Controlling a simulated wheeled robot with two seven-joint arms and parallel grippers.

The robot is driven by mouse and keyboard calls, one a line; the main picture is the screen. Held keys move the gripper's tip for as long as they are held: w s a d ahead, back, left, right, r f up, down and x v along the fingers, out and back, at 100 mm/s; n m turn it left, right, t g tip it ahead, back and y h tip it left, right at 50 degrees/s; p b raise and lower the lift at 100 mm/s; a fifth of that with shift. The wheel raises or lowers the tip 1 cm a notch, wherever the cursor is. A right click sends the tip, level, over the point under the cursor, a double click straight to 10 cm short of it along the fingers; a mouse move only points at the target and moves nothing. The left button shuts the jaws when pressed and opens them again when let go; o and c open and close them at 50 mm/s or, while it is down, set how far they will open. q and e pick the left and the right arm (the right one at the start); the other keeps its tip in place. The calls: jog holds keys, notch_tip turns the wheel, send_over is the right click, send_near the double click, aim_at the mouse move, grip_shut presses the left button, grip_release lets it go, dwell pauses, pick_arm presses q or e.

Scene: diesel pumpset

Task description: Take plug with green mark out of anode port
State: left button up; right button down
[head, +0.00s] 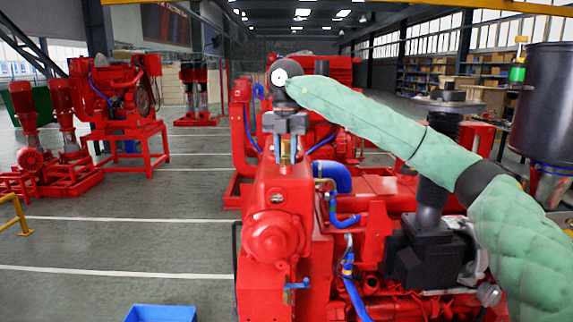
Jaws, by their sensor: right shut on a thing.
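My right gripper (286,148) points down over the top of the red engine housing (283,190) in the middle of the head view. Its fingers are shut on a small plug (285,159) at the housing's top. The fingers hide most of the plug. Its mark is too small to make out, and I cannot tell whether the plug is still seated in the port or just clear of it. The anode port itself is hidden under the gripper. My left gripper is not in view.
My green-sleeved right arm crosses above the red pumpset's pipes (380,215) and blue hoses. A dark cylindrical tank (548,105) stands at the right. A blue bin (160,313) lies on the floor at the bottom. Open floor (120,240) is at the left.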

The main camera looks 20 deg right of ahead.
jog(key=n, duration=0.6)
jog(key=shift+n+b, duration=0.3)
jog(key=shift+b, duration=0.05)
jog(key=c, duration=1.8)
grip_release()
jog(key=shift+r, duration=0.1)
grip_shut()
